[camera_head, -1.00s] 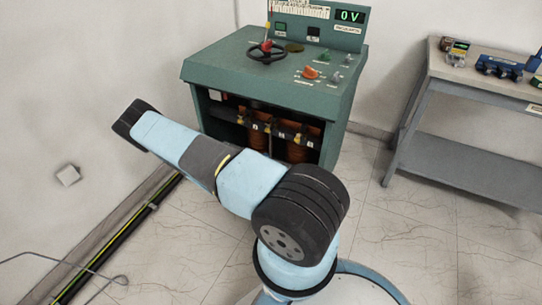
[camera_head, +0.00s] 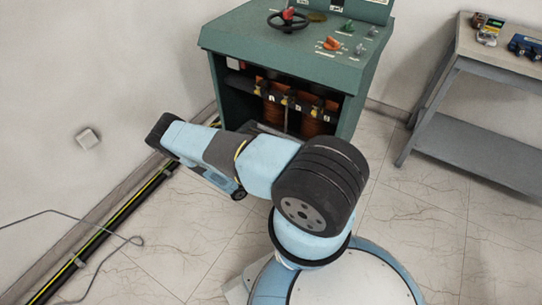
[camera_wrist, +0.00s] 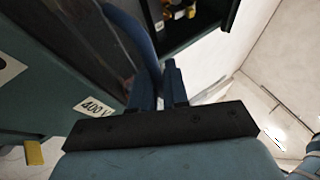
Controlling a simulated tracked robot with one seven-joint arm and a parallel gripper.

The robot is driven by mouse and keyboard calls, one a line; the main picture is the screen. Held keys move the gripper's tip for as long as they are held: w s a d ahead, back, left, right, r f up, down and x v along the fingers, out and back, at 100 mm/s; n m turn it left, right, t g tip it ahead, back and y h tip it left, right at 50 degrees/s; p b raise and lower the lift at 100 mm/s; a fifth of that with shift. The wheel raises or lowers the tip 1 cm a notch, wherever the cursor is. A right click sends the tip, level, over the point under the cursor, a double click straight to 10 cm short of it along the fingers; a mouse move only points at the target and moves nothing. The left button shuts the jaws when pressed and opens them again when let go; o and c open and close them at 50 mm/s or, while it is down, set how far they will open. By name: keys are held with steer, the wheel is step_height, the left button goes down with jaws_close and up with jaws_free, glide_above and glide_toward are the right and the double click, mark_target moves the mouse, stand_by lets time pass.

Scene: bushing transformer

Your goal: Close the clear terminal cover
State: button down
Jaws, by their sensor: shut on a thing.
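In the wrist view, the clear terminal cover (camera_wrist: 92,38) shows as a see-through, brownish sheet along the side of a dark green housing. My gripper (camera_wrist: 158,78) has its blue fingers close together beside the sheet. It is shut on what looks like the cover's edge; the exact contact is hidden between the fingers. A "400 V" label (camera_wrist: 95,106) is on the green face left of the fingers. In the head view my arm hides the gripper, and I cannot make out the cover there.
The green transformer cabinet (camera_head: 285,48) stands behind my arm, its front open on coils (camera_head: 285,105). A grey workbench (camera_head: 480,150) with small devices is at the right. Striped cable trunking (camera_head: 125,210) and a loose grey cable lie at the left. Floor right of my base is clear.

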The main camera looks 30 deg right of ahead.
steer(key=shift+s+a+f+m+g+h, duration=0.15)
steer(key=shift+f+m+g+h, duration=0.1)
steer(key=shift+f, duration=0.65)
steer(key=shift+s+d+f+m+g+h, duration=0.15)
steer(key=shift+f+h, duration=0.1)
steer(key=shift+f, duration=0.65)
steer(key=shift+w, duration=0.1)
steer(key=c, duration=1.5)
jaws_free()
steer(key=v, duration=1.4)
steer(key=shift+w, duration=0.1)
